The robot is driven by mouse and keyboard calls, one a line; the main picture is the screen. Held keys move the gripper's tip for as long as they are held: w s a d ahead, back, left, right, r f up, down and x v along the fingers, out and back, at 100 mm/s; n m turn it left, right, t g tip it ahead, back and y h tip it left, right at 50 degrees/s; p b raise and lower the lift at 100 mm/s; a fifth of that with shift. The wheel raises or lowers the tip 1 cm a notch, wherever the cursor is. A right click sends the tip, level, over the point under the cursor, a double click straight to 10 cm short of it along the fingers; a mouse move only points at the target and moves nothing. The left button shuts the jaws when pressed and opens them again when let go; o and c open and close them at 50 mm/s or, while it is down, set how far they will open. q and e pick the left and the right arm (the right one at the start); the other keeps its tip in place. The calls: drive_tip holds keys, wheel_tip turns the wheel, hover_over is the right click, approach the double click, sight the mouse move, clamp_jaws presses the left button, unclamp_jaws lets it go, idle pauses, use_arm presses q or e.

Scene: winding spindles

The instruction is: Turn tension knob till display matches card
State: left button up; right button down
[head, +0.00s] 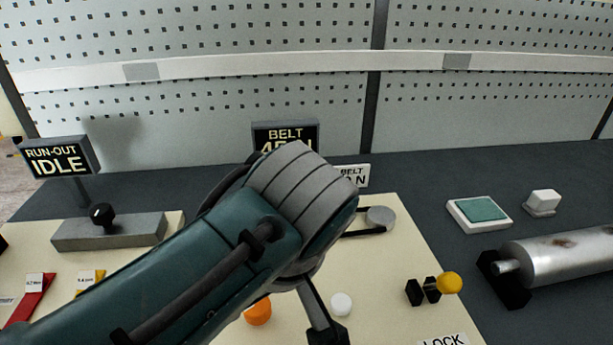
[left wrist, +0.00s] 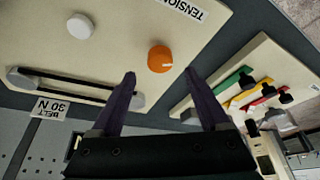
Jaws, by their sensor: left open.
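The orange tension knob (left wrist: 160,58) lies just beyond and between the fingertips of my open left gripper (left wrist: 160,74) in the left wrist view, with no contact visible. A pale pointer mark shows on its face. In the head view the knob (head: 258,311) is partly hidden by my left arm. The belt display (head: 286,134) reads BELT and a number starting with 4, its lower part covered by my arm. The card (left wrist: 48,107) reads BELT 30 N, upside down in the left wrist view; in the head view the card (head: 357,174) is partly covered. My right gripper is out of view.
A white button (head: 341,304) and a yellow-knobbed lever (head: 449,283) are on the cream panel. A run-out display (head: 58,157) reading IDLE stands left, above a grey block with a black knob (head: 102,214). A metal roller (head: 560,258) lies right. Coloured levers (left wrist: 255,92) sit on another panel.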

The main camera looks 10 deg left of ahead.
use_arm(q)
drive_tip(key=v, duration=0.5)
drive_tip(key=shift+r+p, duration=0.1)
drive_tip(key=shift+p, duration=0.2)
drive_tip(key=s+a+r+m+h, duration=0.1)
drive_tip(key=s+a+m+h, duration=0.1)
drive_tip(key=s+a+m, duration=0.5)
drive_tip(key=s+a+r+m+h, duration=0.1)
drive_tip(key=s+a+m+h, duration=0.2)
drive_tip(key=s, duration=0.7)
wheel_tip(320, 180, up, 37)
drive_tip(key=m+y+p, duration=0.1)
drive_tip(key=p, duration=3.6)
drive_tip(key=shift+s+r, duration=0.15)
drive_tip(key=shift+s, duration=0.1)
drive_tip(key=shift+a, duration=0.1)
